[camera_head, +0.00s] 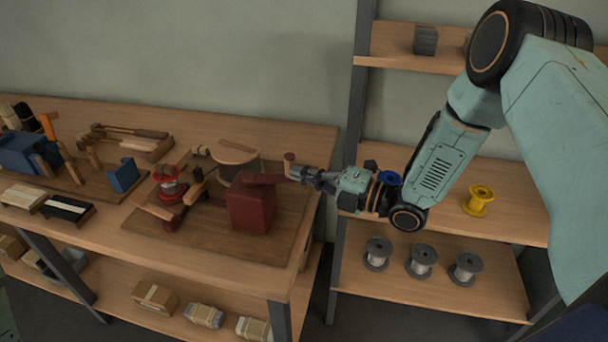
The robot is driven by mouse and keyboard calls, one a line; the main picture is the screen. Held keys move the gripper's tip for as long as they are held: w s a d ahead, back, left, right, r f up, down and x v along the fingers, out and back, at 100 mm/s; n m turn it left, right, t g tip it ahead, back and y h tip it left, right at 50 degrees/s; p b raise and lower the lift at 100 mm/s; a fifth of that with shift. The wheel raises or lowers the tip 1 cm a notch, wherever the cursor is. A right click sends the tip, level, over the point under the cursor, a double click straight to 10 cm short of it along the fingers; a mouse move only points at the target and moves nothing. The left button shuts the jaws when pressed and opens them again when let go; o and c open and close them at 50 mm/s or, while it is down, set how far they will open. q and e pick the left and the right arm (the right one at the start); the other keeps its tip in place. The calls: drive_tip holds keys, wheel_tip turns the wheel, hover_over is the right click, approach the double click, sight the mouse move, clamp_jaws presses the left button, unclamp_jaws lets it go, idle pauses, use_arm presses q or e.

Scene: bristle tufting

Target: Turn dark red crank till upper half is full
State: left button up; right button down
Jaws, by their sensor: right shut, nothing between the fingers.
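A dark red box (252,208) stands on a wooden board near the right end of the workbench. A dark red crank (264,179) lies across its top, with an upright knob (290,160) at its right end. My right gripper (299,174) reaches in from the right, shut and empty, right beside the knob. I cannot tell whether it touches it. A round piece with a pale wooden top (235,151) stands behind the box. Its bristle filling is too small to make out. My left gripper is not in view.
A red round-based device (171,188) stands left of the box. Blue machine parts (124,175) and brushes (66,208) lie farther left on the bench. At right, a shelf unit (480,298) holds grey spools (421,261) and a yellow spool (478,200).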

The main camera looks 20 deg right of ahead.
drive_tip(key=shift+w, duration=0.1)
drive_tip(key=shift+w+d, duration=0.2)
drive_tip(key=shift+w, duration=0.05)
drive_tip(key=shift+w+d, duration=0.15)
drive_tip(key=shift+w, duration=0.1)
drive_tip(key=shift+w+d+b, duration=0.2)
drive_tip(key=shift+w+b, duration=0.2)
drive_tip(key=shift+w, duration=0.4)
drive_tip(key=shift+w+d+b, duration=0.25)
drive_tip(key=shift+w+b, duration=0.2)
drive_tip(key=shift+w, duration=0.35)
drive_tip(key=shift+w+d+b, duration=0.2)
drive_tip(key=shift+w+b, duration=0.2)
drive_tip(key=shift+w, duration=0.4)
drive_tip(key=shift+f, duration=0.1)
